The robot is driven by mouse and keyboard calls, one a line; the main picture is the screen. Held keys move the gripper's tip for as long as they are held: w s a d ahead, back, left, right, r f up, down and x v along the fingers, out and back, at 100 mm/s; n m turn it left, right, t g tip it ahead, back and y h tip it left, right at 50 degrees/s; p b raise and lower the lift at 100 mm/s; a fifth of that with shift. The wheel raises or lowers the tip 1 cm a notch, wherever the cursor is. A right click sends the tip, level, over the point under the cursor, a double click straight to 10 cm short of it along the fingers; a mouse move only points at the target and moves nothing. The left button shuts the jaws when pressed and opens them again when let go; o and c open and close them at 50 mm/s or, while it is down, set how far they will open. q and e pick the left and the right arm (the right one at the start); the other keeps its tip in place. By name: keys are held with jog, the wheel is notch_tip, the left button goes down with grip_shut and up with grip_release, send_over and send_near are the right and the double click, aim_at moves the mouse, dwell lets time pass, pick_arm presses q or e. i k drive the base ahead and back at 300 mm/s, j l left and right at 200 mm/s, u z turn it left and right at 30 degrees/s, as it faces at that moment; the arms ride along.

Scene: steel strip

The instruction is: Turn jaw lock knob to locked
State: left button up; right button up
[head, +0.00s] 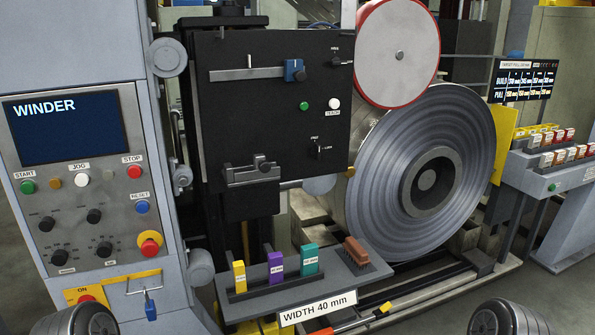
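A black panel (225,110) stands upright in the middle. It carries a grey vise-like jaw (248,176) low on the left, with a dark round knob (264,164) at its right end. A small dark knob (318,149) sits to the right, with tiny labels above and beside it that I cannot read surely. Another small dark knob (337,62) with two tiny labels is at the upper right. I cannot tell for certain which is the jaw lock knob or its setting. Neither gripper shows; only rounded grey parts of my arms appear at the bottom corners.
A WINDER console (75,180) stands at left. A blue slider block (294,70), green button (304,106) and white button (334,103) are on the panel. A steel coil (460,150) stands right. A shelf (345,284) with coloured blocks juts out below the panel.

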aim_at(315, 150)
jog(key=i+l+z, duration=0.2)
jog(key=z, duration=0.2)
jog(key=i+z, duration=0.35)
jog(key=i+l+z, duration=0.1)
jog(key=z, duration=0.3)
jog(key=i, duration=0.1)
